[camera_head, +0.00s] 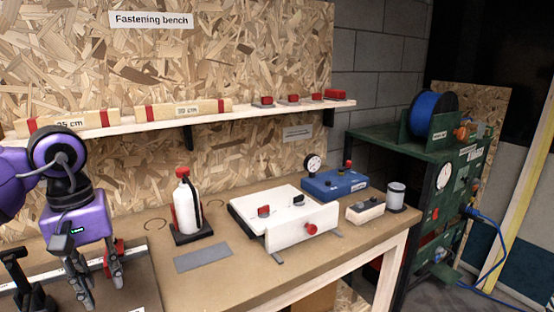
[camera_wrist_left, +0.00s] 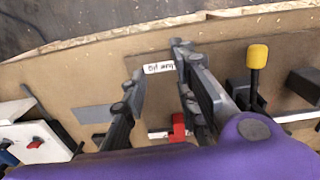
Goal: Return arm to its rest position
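My left arm comes in from the left in the head view. Its purple left gripper (camera_head: 102,288) hangs over the left part of the bench (camera_head: 222,279), fingers pointing down. The two fingers are apart with nothing between them. The left wrist view also shows the open fingers (camera_wrist_left: 158,68) above the brown bench top, beside a small white label (camera_wrist_left: 158,68). A red clamp part (camera_head: 113,251) on a metal rail is just behind the fingers in the head view; it also shows in the left wrist view (camera_wrist_left: 178,128). My right gripper is not in view.
A white fixture (camera_head: 300,229) and a blue box (camera_head: 335,184) stand to the right. A black clamp (camera_head: 24,282) is at the left; a yellow handle (camera_wrist_left: 257,56) stands near the fingers.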

